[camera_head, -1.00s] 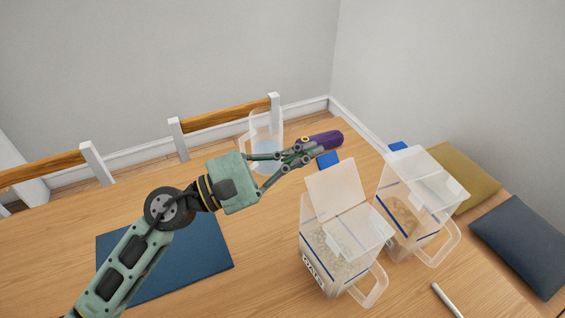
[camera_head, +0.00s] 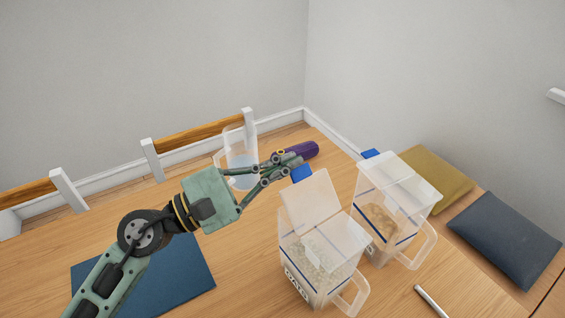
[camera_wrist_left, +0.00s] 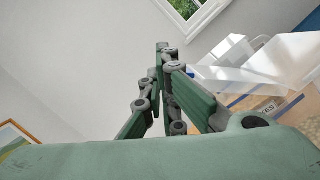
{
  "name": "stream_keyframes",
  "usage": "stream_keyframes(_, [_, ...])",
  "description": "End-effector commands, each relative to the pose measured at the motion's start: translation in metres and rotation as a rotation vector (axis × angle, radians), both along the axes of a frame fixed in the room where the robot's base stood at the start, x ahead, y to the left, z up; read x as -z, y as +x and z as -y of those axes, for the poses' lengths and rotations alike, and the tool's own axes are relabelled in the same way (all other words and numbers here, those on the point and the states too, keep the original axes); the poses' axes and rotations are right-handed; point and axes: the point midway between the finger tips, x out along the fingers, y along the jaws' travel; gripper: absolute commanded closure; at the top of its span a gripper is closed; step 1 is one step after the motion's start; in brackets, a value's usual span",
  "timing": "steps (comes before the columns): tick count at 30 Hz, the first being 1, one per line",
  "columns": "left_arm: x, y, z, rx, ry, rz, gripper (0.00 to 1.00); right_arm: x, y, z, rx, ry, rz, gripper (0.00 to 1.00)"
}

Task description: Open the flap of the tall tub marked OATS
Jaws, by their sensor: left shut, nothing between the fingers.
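The tall clear tub marked OATS (camera_head: 318,268) stands upright on the table, with pale contents and its handle towards the lower right. Its flap (camera_head: 312,202) is raised and stands steeply up at the far left side of the lid. My left gripper (camera_head: 292,161) is shut and empty, above and to the left of the flap's top edge in the head view, apart from it as far as I can tell. In the left wrist view the gripper (camera_wrist_left: 163,48) shows shut, with the tub (camera_wrist_left: 240,101) to its right. My right gripper is not in view.
A similar tub (camera_head: 390,205) with brown contents stands close on the right. A clear jug (camera_head: 240,160), a purple cylinder (camera_head: 303,150) and a small blue block (camera_head: 302,174) lie around the gripper. A blue mat (camera_head: 150,275) lies left; cushions (camera_head: 505,240) lie right.

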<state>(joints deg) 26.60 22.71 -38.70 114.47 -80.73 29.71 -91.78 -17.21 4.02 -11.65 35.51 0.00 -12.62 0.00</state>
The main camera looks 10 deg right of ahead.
Motion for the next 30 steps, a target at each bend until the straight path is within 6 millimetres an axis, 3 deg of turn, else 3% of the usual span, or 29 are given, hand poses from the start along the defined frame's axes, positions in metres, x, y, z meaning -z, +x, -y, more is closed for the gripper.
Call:
stream_keyframes(19, [0.001, 0.0, -0.003, 0.0, 0.0, -0.001, 1.0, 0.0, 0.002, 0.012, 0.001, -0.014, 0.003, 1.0])
stream_keyframes(23, [0.005, -0.003, -0.017, -0.003, 0.002, -0.004, 1.0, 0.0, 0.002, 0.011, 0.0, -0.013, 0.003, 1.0])
stream_keyframes(30, [0.015, -0.015, -0.066, -0.003, 0.003, -0.004, 1.0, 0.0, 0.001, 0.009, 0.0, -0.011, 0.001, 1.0])
